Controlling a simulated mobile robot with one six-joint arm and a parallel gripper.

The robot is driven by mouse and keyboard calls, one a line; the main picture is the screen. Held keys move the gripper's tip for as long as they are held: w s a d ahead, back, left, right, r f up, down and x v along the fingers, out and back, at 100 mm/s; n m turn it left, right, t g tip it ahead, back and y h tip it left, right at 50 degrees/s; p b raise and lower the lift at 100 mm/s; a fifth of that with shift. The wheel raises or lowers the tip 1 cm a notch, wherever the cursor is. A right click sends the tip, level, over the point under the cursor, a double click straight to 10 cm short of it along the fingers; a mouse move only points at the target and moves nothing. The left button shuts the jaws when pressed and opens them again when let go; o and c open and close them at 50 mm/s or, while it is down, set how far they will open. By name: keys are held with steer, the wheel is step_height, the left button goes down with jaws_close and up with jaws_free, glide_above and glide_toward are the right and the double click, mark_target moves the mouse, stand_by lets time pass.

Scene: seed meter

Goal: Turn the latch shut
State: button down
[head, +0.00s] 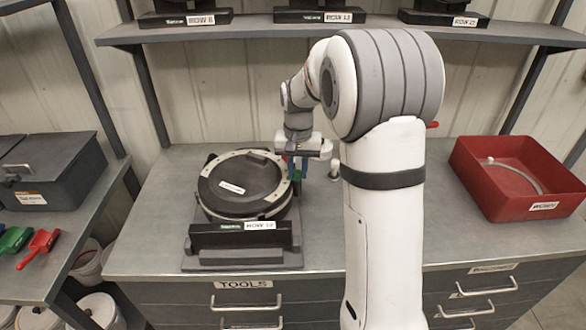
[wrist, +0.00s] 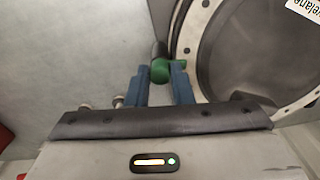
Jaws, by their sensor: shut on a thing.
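The seed meter (head: 238,186) is a round black disc housing with a pale metal rim, standing on a dark base on the bench. In the wrist view its rim and disc (wrist: 250,50) fill the upper right. The latch (wrist: 160,69) shows as a green knob with a dark stem at the rim's left side. My gripper (wrist: 162,78) has its two blue fingers on either side of the green knob and is shut on it. In the head view my gripper (head: 296,165) is at the right side of the meter, and the latch is mostly hidden there.
A red bin (head: 490,188) with a pale curved hose inside stands at the right of the bench. Shelves with more meter units (head: 313,16) are above the back. A grey box (head: 50,165) and scoops (head: 38,245) are on the left table. The bench between meter and bin is largely clear.

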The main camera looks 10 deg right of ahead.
mark_target(298, 173)
steer(key=c, duration=1.3)
jaws_free()
steer(key=shift+w, duration=0.25)
steer(key=shift+c, duration=0.2)
steer(key=shift+o, duration=0.4)
steer(key=shift+s, duration=0.1)
steer(key=shift+r+b, duration=0.4)
steer(key=shift+r, duration=3.5)
steer(key=shift+s, duration=0.1)
steer(key=shift+s+r, duration=0.2)
steer(key=shift+s, duration=0.1)
steer(key=s+a+f+n+t, duration=0.1)
steer(key=s+f+n+t, duration=0.1)
steer(key=s, duration=2.4)
steer(key=shift+a+n+t, duration=0.4)
steer(key=shift+n+t, duration=0.1)
steer(key=shift+n, duration=0.4)
